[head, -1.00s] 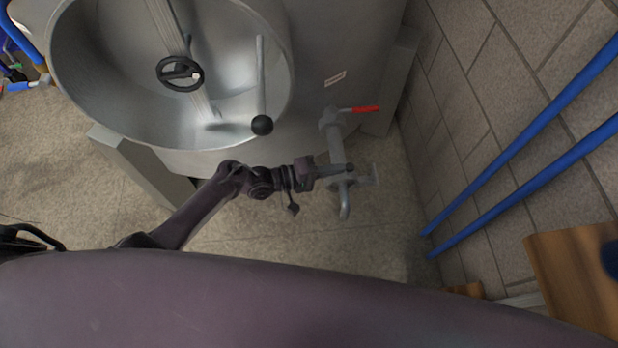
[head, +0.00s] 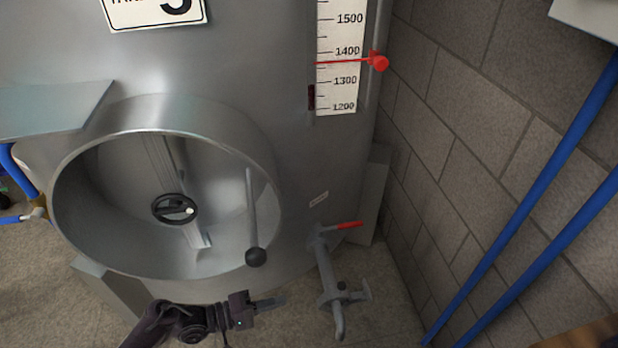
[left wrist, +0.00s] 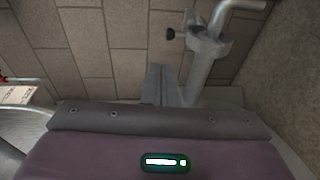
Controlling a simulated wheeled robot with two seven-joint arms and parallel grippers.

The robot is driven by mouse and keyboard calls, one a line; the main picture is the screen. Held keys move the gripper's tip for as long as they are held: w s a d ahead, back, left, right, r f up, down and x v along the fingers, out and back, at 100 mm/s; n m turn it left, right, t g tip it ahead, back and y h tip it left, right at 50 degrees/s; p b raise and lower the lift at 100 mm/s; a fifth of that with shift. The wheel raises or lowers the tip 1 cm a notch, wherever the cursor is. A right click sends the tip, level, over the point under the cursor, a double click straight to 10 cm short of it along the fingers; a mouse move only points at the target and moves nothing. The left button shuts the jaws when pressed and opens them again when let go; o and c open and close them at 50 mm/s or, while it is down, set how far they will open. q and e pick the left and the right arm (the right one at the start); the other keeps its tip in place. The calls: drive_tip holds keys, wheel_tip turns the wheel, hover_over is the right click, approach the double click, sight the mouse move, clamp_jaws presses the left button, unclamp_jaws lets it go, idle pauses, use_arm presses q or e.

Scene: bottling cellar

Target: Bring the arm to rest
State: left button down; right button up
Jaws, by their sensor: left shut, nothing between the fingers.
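My left arm (head: 165,325) comes in at the bottom of the head view, in front of the steel tank (head: 290,160). My left gripper (head: 275,303) is shut and empty. It points right, its tips a short gap left of the grey outlet valve (head: 328,280), which has a red lever (head: 349,225) and a downturned spout. My right gripper is in no view.
The tank's round open manway (head: 90,215) has a black handwheel (head: 174,209) and a ball-ended lever (head: 255,256). A level scale (head: 337,90) with a red pointer (head: 377,61) is above. Blue pipes (head: 530,215) run along the block wall (head: 450,150) at right.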

use_arm(q)
drive_tip(key=shift+f, duration=0.15)
drive_tip(key=s+a+f+m+y+p, duration=0.1)
drive_tip(key=s+a+f+y+p, duration=0.15)
drive_tip(key=s+f+y, duration=0.55)
drive_tip(key=s+a+f+m+y+p, duration=0.1)
drive_tip(key=s+a+f+m+p, duration=0.15)
drive_tip(key=f, duration=0.85)
drive_tip(key=s+a+f+m+g+y, duration=0.1)
drive_tip(key=s+a+f+g+y, duration=0.1)
drive_tip(key=s, duration=0.5)
drive_tip(key=s+a+f+m+g+y+p, duration=0.1)
drive_tip(key=s+a+f+g+y, duration=0.1)
drive_tip(key=s, duration=0.6)
drive_tip(key=s+a+f+m+g+y+p, duration=0.1)
drive_tip(key=s+a+f+g+y, duration=0.1)
drive_tip(key=s, duration=0.6)
drive_tip(key=shift+s+a+f+m, duration=0.15)
drive_tip(key=shift+a+f+m, duration=0.2)
drive_tip(key=shift+f, duration=0.55)
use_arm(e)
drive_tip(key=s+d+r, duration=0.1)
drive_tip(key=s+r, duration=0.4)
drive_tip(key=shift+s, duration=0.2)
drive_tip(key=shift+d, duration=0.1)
